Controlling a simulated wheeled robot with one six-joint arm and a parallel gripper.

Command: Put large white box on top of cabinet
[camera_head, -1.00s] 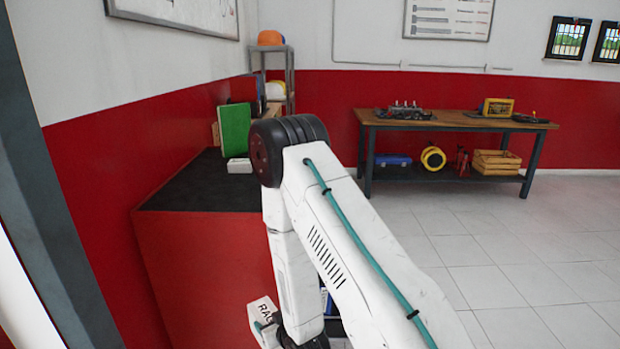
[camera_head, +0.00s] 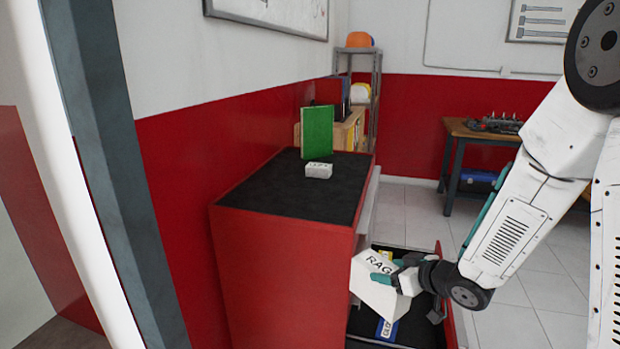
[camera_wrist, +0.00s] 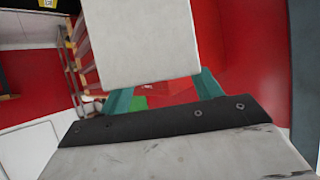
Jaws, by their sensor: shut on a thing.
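The large white box (camera_head: 376,288), with "RAG" lettering on its top, is held tilted in my gripper (camera_head: 402,275) above an open drawer. In the wrist view the white box (camera_wrist: 145,40) fills the upper middle, between the teal fingers of my gripper (camera_wrist: 165,95). The red cabinet (camera_head: 285,265) has a black top and stands left of the box. The box is lower than the cabinet top and beside its front. A small white box (camera_head: 319,170) and an upright green book or board (camera_head: 317,132) stand towards the back of the top.
The open drawer (camera_head: 447,300) sticks out from the cabinet front and holds a blue item (camera_head: 386,328) and others. The near part of the cabinet top is bare. A grey shelf (camera_head: 375,85) and a workbench (camera_head: 455,130) stand behind. A grey post (camera_head: 95,150) is at left.

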